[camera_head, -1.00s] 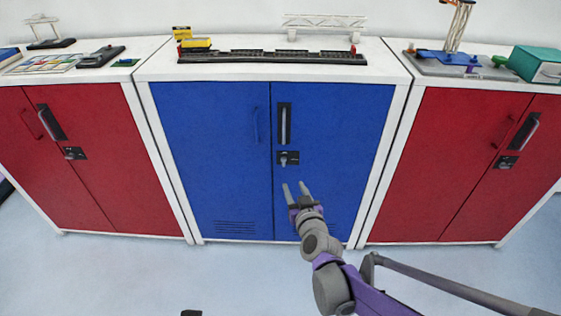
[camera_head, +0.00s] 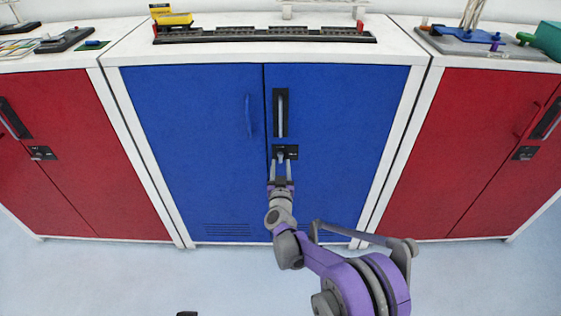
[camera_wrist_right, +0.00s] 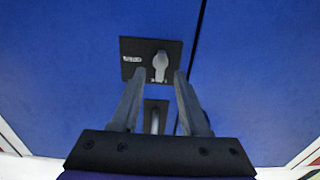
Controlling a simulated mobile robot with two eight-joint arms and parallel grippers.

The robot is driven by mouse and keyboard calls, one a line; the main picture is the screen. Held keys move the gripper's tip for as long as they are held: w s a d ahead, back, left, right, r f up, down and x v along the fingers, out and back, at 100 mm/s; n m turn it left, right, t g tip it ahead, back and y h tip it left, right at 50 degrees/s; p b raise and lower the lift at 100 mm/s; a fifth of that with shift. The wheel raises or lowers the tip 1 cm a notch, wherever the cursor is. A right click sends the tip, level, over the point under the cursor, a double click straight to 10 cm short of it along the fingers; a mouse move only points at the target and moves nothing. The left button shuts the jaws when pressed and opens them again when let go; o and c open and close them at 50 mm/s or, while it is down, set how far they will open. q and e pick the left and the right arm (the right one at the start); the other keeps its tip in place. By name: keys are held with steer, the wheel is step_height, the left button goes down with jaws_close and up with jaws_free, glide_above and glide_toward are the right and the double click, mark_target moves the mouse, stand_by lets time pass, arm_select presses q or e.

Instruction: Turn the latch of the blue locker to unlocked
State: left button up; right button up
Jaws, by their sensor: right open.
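The blue locker (camera_head: 185,130) stands in the middle with both doors shut. Its latch (camera_head: 281,155) is a grey knob on a black plate on the right door, below a long dark handle (camera_head: 280,112). In the right wrist view the latch knob (camera_wrist_right: 160,66) lies just beyond the fingertips, roughly in line with the gap between them. My right gripper (camera_head: 280,163) is open and empty, its fingers at the lower edge of the latch plate. It also shows in the right wrist view (camera_wrist_right: 156,75). Whether the fingers touch the knob, I cannot tell.
Red lockers stand at the left (camera_head: 95,140) and right (camera_head: 480,130) of the blue one. Model track (camera_head: 265,34) and a yellow toy (camera_head: 174,19) lie on the white top.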

mark_target(281, 156)
steer(key=shift+w, duration=1.45)
jaws_close()
